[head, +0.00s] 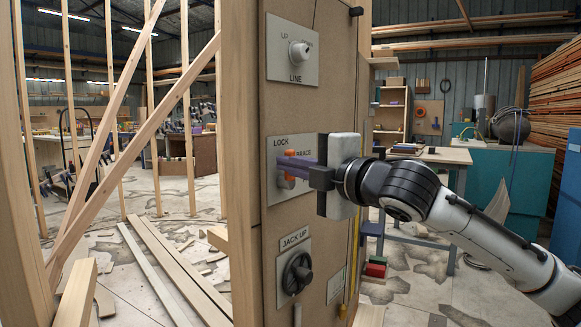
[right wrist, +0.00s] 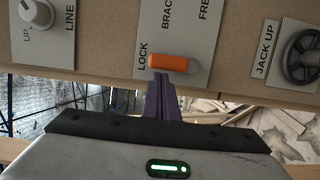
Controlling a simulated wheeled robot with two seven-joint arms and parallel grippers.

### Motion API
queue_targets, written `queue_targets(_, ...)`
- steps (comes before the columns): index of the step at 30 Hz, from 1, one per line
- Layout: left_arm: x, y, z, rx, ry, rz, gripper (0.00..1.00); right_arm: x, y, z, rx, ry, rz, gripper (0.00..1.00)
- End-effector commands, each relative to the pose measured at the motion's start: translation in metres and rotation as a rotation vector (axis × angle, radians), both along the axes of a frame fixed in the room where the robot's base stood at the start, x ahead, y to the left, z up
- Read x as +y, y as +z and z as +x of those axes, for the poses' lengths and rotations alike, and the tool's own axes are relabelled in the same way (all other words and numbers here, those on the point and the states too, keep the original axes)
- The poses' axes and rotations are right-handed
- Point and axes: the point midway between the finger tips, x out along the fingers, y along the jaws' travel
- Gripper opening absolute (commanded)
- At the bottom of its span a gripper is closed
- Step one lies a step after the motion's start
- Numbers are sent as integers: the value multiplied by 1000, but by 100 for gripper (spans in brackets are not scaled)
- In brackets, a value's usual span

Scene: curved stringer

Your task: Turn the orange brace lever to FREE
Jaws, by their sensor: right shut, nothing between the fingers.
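The orange brace lever (head: 290,153) sits on a grey plate (head: 280,187) marked LOCK and BRACE, on the wooden panel. The lever also shows in the right wrist view (right wrist: 172,63), its orange handle reaching left from a round pale hub, close to the word LOCK; FREE is at the plate's far side. My right gripper (head: 284,166) has its purple fingers together and empty. In the right wrist view its fingertips (right wrist: 160,76) are right at the lever's handle, on the LOCK side; I cannot tell whether they touch. The gripper hides part of the plate. My left gripper is out of view.
Above is a white LINE knob (head: 299,52); below is a black JACK UP handwheel (head: 297,273). A wooden post (head: 238,160) stands just left of the panel. Loose boards (head: 175,262) lie on the floor at left. A workbench (head: 440,156) stands behind my right arm.

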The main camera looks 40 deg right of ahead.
Motion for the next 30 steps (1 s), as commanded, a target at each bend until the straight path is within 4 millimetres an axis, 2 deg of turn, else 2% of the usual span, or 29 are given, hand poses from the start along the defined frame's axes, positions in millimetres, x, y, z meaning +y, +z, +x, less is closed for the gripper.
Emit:
queue_targets(22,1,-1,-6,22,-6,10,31,-1,4,3,17,3,65,0)
queue_targets(30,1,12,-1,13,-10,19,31,-2,7,6,36,8,127,0)
